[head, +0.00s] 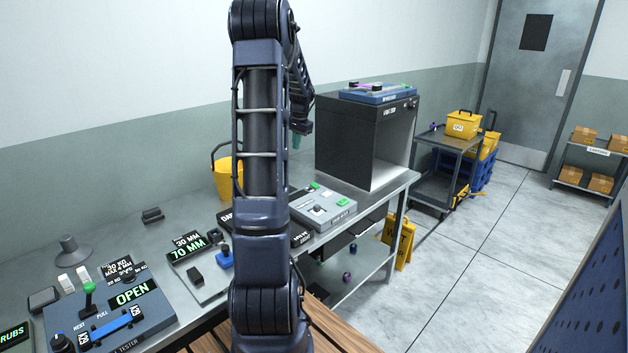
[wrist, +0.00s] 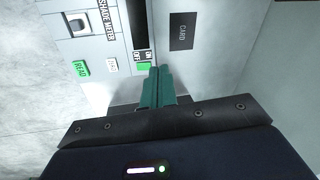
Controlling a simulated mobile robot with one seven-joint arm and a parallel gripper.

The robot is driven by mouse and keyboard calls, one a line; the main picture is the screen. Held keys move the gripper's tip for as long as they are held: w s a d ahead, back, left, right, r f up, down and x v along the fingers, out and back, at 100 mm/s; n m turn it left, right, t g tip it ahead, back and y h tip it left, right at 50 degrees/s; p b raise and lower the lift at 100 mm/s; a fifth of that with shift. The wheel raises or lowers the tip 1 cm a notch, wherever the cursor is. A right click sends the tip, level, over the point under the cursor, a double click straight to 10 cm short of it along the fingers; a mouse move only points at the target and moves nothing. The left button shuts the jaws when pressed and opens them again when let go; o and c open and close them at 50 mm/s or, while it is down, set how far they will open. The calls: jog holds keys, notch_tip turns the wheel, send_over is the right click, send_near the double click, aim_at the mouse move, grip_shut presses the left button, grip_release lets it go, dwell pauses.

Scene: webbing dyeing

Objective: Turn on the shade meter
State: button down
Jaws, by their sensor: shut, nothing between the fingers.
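The shade meter (head: 325,208) is a flat light-grey unit on the bench, partly behind my arm in the head view. In the wrist view its panel (wrist: 105,45) shows the name label, a green READ button (wrist: 81,68), a pale button (wrist: 111,65), a dark display strip (wrist: 138,22) and a green switch (wrist: 144,68) by ON/OFF lettering. My gripper (wrist: 160,72) is shut and empty, its teal fingertips close beside the green switch. I cannot tell whether they touch it. In the head view the teal fingers (head: 296,141) show only partly behind my arm.
A dark open-fronted cabinet (head: 345,140) stands just right of the meter. A black CARD plate (wrist: 181,30) lies near the fingertips. Other instruments, including a tester (head: 110,315) with a green-knobbed lever, fill the left bench. A yellow bucket (head: 222,177) stands by the wall.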

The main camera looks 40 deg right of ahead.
jog(key=m, duration=0.2)
send_near(313, 184)
jog(key=f, duration=0.4)
jog(key=w+f, duration=0.1)
jog(key=f, duration=0.1)
jog(key=shift+d+f, duration=0.15)
jog(key=shift+f, duration=0.15)
jog(key=shift+w, duration=0.1)
jog(key=shift+w+f, duration=0.1)
jog(key=shift+f, duration=0.05)
